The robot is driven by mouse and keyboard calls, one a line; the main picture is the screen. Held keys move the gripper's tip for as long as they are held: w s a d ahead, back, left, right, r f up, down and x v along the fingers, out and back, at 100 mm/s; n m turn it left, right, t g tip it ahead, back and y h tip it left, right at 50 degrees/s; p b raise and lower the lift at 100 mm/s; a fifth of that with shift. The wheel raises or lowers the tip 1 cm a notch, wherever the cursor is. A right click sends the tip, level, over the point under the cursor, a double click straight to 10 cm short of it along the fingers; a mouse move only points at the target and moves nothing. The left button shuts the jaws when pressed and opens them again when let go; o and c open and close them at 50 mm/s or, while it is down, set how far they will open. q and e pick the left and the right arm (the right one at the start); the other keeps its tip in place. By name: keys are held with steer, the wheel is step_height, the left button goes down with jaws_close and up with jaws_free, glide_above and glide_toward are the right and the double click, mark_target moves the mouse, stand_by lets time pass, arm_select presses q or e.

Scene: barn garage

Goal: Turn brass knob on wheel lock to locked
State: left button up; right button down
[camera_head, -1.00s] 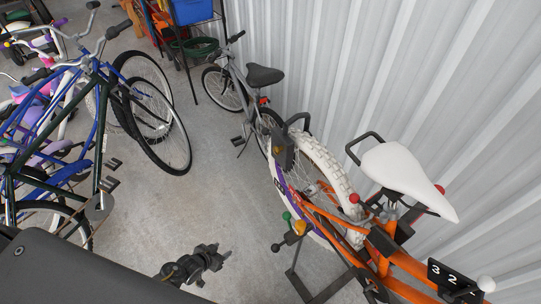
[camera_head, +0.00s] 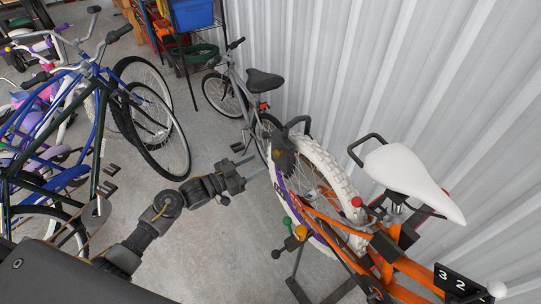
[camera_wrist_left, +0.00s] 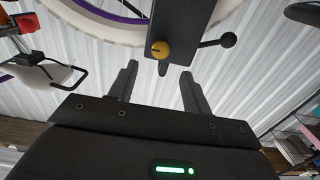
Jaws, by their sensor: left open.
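The wheel lock (camera_head: 285,158) is a dark box with a black U-shaped shackle, set at the white-tyred wheel (camera_head: 328,165) of the orange bike. In the left wrist view the lock (camera_wrist_left: 182,22) shows its dark face at the top centre. Its round brass knob (camera_wrist_left: 160,50) has a dark mark on it. My left gripper (camera_head: 251,166) is open and empty, just left of the lock and pointing at it. In the left wrist view the left gripper's fingers (camera_wrist_left: 159,72) stand apart below the knob, not touching it. My right gripper is not in view.
A grey bike (camera_head: 250,95) stands behind, several bikes crowd the left, and a corrugated wall (camera_head: 400,80) closes the right.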

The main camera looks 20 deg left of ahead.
mark_target(275, 154)
arm_select(q)
steer(key=p+x, duration=0.1)
steer(key=x, duration=0.6)
steer(key=c, duration=0.9)
steer(key=shift+s, duration=0.1)
steer(key=shift+c, duration=0.2)
